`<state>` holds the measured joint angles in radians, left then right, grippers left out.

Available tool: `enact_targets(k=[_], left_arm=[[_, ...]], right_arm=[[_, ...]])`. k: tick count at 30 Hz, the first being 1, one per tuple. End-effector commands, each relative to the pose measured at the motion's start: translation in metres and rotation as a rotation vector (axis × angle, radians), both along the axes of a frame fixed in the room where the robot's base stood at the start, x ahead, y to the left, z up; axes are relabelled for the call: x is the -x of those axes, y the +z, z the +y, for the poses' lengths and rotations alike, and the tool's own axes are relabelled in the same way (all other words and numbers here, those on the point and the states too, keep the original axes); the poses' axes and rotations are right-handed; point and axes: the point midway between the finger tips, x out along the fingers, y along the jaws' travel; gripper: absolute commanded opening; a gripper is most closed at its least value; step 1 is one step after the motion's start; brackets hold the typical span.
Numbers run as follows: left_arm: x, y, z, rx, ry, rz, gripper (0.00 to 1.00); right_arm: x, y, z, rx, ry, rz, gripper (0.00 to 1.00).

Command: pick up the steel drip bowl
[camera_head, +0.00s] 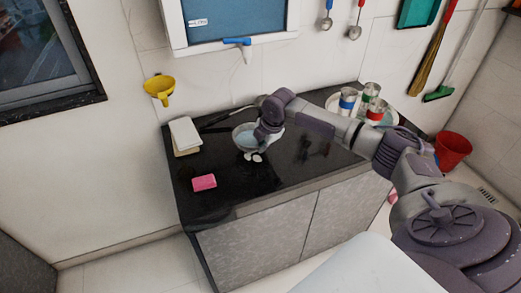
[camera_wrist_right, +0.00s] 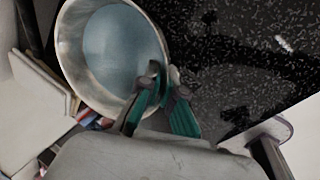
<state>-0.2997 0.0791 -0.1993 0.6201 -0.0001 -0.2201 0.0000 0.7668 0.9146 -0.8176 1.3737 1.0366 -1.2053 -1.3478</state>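The steel drip bowl (camera_head: 241,137) is round, with a shiny rim and a pale bluish inside. It is at the black counter, toward the wall; I cannot tell whether it touches the top. In the right wrist view the bowl (camera_wrist_right: 75,50) fills the upper left. My right gripper (camera_head: 262,137) is at the bowl's right side. In the wrist view its green-padded fingers (camera_wrist_right: 165,78) are close together at the rim, one inside and one outside, with the wall between them. In the head view my wrist hides part of the bowl. My left gripper is not in view.
The black counter (camera_head: 295,165) holds a pink sponge (camera_head: 204,182), a pale stacked block (camera_head: 185,135) and a tray of banded steel cups (camera_head: 347,102). A blue-handled tap (camera_head: 238,42) and a yellow funnel (camera_head: 159,87) are on the wall. The counter's front is mostly clear.

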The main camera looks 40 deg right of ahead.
Motion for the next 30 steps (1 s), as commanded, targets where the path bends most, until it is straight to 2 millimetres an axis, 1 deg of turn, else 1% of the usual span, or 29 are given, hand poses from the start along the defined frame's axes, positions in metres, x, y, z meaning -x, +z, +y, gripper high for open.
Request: enact_targets(k=[3, 5, 12, 15, 18, 24, 30], left_arm=[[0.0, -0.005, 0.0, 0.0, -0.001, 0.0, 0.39], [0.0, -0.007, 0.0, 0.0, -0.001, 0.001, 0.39], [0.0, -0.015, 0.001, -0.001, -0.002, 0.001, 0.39], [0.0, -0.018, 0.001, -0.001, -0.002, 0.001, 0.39], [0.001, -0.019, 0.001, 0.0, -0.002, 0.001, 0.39], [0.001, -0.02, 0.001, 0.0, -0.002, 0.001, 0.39], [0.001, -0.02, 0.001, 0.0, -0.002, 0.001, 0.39]], right_arm=[[0.0, 0.023, -0.002, 0.0, 0.0, -0.005, 0.0], [0.009, 0.028, -0.017, 0.004, -0.004, -0.001, 0.0], [0.036, 0.061, -0.064, 0.002, -0.002, -0.001, 0.0], [0.046, 0.072, -0.079, 0.002, -0.002, 0.0, 0.0], [0.052, 0.08, -0.09, 0.002, -0.002, 0.001, 0.0], [0.058, 0.088, -0.1, -0.001, 0.0, 0.0, 0.0], [0.059, 0.089, -0.1, -0.001, 0.001, 0.0, 0.0]])
